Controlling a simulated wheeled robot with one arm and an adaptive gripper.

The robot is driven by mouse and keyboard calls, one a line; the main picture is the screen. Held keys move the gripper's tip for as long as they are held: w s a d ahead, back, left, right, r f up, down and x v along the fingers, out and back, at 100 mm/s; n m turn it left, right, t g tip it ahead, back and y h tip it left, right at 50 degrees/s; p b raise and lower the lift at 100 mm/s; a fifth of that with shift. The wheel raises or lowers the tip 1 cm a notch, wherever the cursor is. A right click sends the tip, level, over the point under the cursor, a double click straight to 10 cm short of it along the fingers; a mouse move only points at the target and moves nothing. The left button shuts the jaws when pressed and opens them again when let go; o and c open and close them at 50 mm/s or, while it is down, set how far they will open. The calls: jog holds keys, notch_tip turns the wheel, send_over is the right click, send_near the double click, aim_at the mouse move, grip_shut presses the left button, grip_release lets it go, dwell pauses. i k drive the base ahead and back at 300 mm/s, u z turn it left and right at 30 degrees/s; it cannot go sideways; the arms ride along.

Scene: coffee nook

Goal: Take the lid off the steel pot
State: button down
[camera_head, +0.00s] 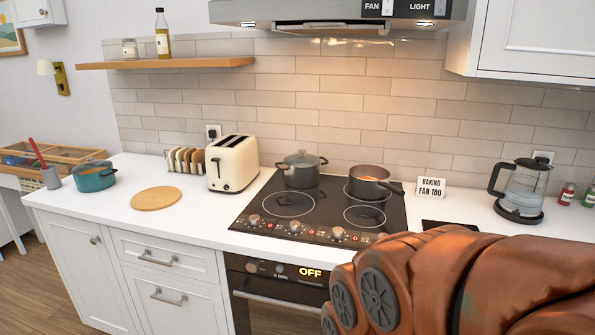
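The steel pot (301,174) is a grey two-handled pot on the back left of the black cooktop. Its lid (302,159) sits on top, with a small knob in the middle. My copper-coloured arm fills the lower right of the head view, well to the right of the pot and nearer to the camera. My gripper's fingers do not show in this view, so I cannot see whether they are open or shut.
A lidless saucepan (369,187) stands right of the pot on the cooktop (262,215). A cream toaster (231,165) stands to its left. The range hood (335,12) hangs above. A glass kettle (522,190) stands at right, a teal pot (94,180) at far left.

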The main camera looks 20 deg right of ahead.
aim_at(301, 158)
jog(key=u, duration=0.65)
jog(key=i, duration=0.75)
jog(key=u, duration=0.6)
jog(key=i, duration=0.85)
jog(key=z, duration=0.8)
jog(key=i, duration=0.7)
jog(key=z, duration=0.65)
